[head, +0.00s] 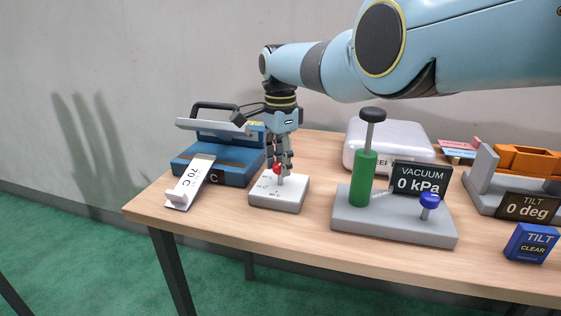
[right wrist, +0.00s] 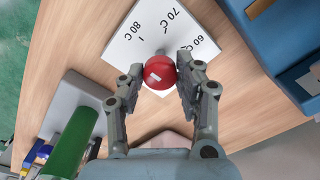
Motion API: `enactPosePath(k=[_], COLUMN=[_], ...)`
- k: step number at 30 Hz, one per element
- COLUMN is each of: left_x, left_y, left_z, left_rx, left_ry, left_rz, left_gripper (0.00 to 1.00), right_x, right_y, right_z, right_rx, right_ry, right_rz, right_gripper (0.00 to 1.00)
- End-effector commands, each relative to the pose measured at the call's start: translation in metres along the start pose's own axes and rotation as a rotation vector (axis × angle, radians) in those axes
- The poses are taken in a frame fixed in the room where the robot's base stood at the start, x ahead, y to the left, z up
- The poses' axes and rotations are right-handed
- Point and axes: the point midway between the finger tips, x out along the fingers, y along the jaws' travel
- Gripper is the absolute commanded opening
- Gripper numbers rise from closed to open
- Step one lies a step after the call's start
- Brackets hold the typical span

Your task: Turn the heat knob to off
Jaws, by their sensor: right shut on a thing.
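The red heat knob (head: 277,168) stands on a small white box at the left part of the table. In the right wrist view the knob (right wrist: 159,72) sits between the fingertips and has a pale mark on top. The white dial plate (right wrist: 136,47) carries the labels 60 C, 70 C and 80 C. My right gripper (head: 280,170) points down from above and is shut on the knob; it also shows in the right wrist view (right wrist: 160,76). The "off" label cannot be made out. My left gripper is not in view.
A blue press-like device (head: 222,167) with a raised lid stands left of the box, with a white 70 C tag (head: 193,180) in front. A green pump on a grey base (head: 387,218) and a vacuum display (head: 421,178) stand right. Bare table (head: 225,214) lies in front.

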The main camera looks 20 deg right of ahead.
Motion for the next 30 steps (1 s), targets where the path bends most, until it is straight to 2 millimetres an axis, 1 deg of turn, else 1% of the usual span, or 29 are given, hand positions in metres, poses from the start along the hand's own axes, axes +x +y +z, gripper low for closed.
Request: enactPosePath(k=[2,3,8,16,20,23,26,27,30], left_x=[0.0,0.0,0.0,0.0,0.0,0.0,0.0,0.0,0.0], left_y=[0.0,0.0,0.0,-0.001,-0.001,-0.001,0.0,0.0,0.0], left_z=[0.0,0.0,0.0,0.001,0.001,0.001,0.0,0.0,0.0], left_rx=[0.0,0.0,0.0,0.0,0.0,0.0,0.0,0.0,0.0], left_ry=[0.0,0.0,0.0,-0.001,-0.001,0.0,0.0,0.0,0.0], left_rz=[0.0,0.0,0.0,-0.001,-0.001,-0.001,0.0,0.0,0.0], left_gripper=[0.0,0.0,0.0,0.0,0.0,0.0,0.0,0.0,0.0], right_x=[0.001,0.001,0.0,0.0,-0.007,-0.018,-0.034,-0.046,-0.07], right_y=[0.0,0.0,0.0,0.0,-0.001,-0.001,-0.001,-0.002,-0.001], right_z=[0.0,0.0,0.0,0.0,0.0,0.0,0.0,0.0,0.0], right_rx=[0.001,0.0,0.0,-0.001,-0.001,-0.001,-0.001,-0.001,-0.001], right_ry=[-0.001,-0.001,0.0,0.0,0.0,0.0,0.0,0.0,0.0], right_rz=[0.0,0.0,0.0,0.0,-0.002,-0.003,-0.005,-0.006,-0.005], right_gripper=[0.02,0.36,0.57,0.57,0.57,0.57,0.57,0.57,0.57])
